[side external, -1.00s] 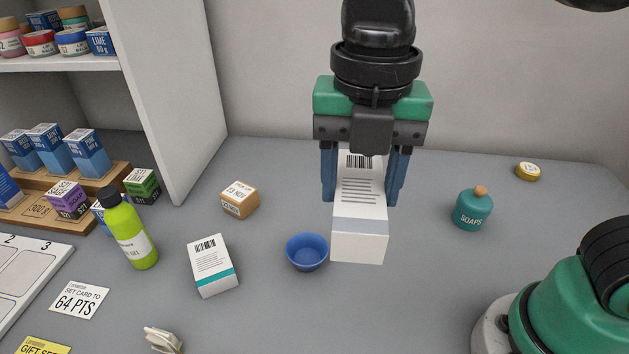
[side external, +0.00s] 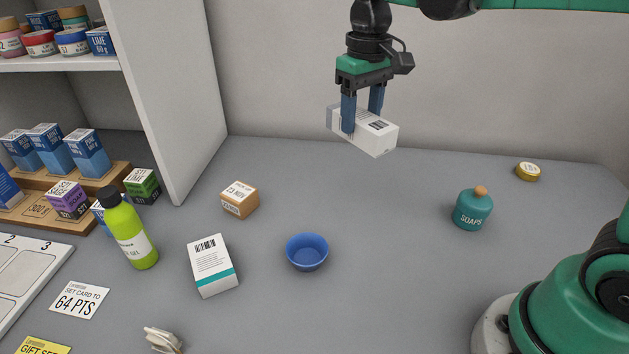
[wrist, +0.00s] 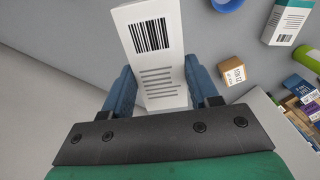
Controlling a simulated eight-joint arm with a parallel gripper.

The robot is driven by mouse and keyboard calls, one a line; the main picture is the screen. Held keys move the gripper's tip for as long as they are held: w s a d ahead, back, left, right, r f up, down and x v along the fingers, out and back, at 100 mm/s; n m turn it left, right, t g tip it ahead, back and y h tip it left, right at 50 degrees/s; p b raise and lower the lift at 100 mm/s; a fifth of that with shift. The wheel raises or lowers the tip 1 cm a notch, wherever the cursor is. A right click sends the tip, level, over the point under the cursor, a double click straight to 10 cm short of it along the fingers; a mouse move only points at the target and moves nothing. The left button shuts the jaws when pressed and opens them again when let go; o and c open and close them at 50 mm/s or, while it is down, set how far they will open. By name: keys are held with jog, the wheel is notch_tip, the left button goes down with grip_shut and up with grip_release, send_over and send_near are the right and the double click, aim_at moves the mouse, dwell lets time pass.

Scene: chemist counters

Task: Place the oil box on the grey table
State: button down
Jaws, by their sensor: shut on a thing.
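My gripper (side external: 358,112) is shut on a white box (side external: 372,133) with a barcode and a pale grey end. It holds the box tilted in the air, in front of the back wall and above the far part of the grey table (side external: 400,270). The wrist view shows the white box (wrist: 150,50) between the two blue fingers, barcode and text lines facing the camera. No name is readable on the box, so I cannot tell if it is the oil box.
The table between bowl and jar is clear.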

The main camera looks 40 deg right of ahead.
dwell(0.4)
jog(key=s+a+r+n, duration=0.2)
jog(key=s+a+n, duration=0.5)
jog(key=n, duration=1)
jog(key=s+a+r+n, duration=0.1)
jog(key=s+a+n, duration=0.7)
jog(key=n, duration=0.9)
jog(key=s, duration=0.2)
jog(key=shift+s+a+r, duration=0.2)
jog(key=shift+s+r, duration=0.15)
notch_tip(320, 180, down, 20)
jog(key=shift+r, duration=0.2)
jog(key=shift+f, duration=0.15)
